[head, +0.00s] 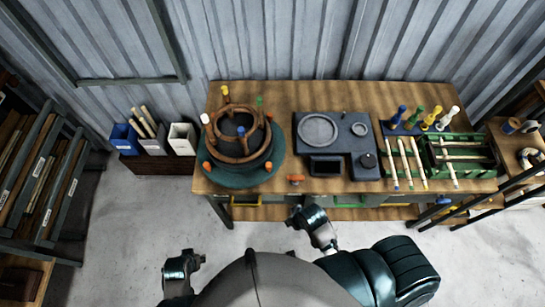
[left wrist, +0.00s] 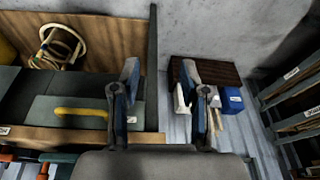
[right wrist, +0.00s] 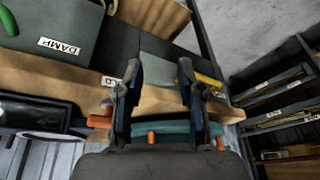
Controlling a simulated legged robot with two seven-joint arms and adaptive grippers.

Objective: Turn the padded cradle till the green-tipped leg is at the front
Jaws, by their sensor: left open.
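The padded cradle (head: 237,150) is a dark round drum on a teal round base (head: 230,180), at the left of the bench. A brown rattan ring frame (head: 238,157) sits on it with upright legs. Orange knobs (head: 207,167) stand around the rim. My left gripper (left wrist: 160,85) is open and empty, off the bench. My right gripper (right wrist: 160,85) is open and empty, in front of the bench.
A dark fixture (head: 336,170) stands mid-bench. A green crate (head: 456,138) and several coloured-tipped pegs (head: 398,118) are at the right. Bins (head: 182,138) stand left of the bench. The floor in front is clear.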

